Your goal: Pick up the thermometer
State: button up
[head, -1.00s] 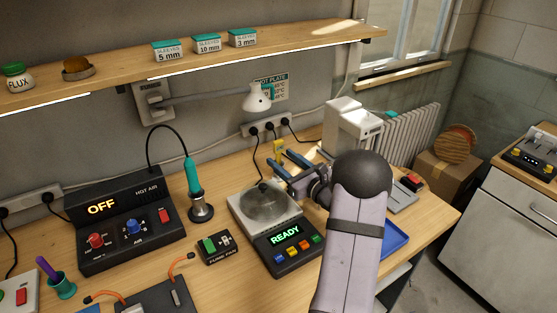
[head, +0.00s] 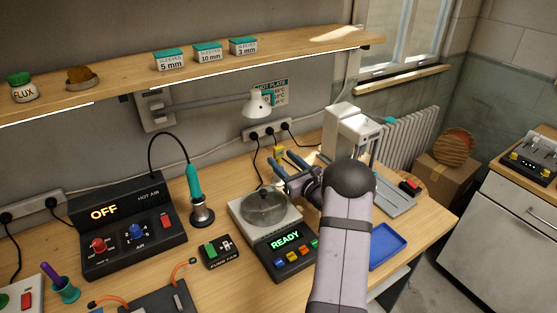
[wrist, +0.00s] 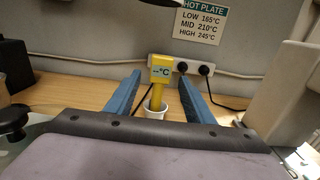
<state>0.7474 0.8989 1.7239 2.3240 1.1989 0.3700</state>
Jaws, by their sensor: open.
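The thermometer is yellow with a small "--°C" display (wrist: 162,70). It stands upright in a small white cup (wrist: 155,110) on the bench near the wall. In the head view the thermometer (head: 279,150) is a small yellow patch beyond the fingers, its lower part hidden. My gripper (head: 282,158) is open and empty, its two blue fingers pointing toward the wall. In the wrist view the thermometer shows between the fingers, apart from both, and seems farther off than the fingertips.
A hot plate (head: 245,209) reading "READY" with a round lid lies left of my gripper. A white press-like machine (head: 345,135) stands right. A lamp (head: 257,103) hangs above. Sockets with cables (head: 268,132) are on the wall behind. A blue tray (head: 388,247) lies at the right.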

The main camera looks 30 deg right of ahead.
jog(key=shift+w+p, duration=0.45)
jog(key=shift+w, duration=1.1)
jog(key=shift+c, duration=0.2)
jog(key=c, duration=1)
jog(key=shift+r, duration=0.1)
notch_tip(320, 180, up, 10)
jog(key=b, duration=0.3)
notch_tip(320, 180, up, 7)
jog(key=p, duration=0.3)
send_over(280, 157)
jog(key=shift+w, duration=0.45)
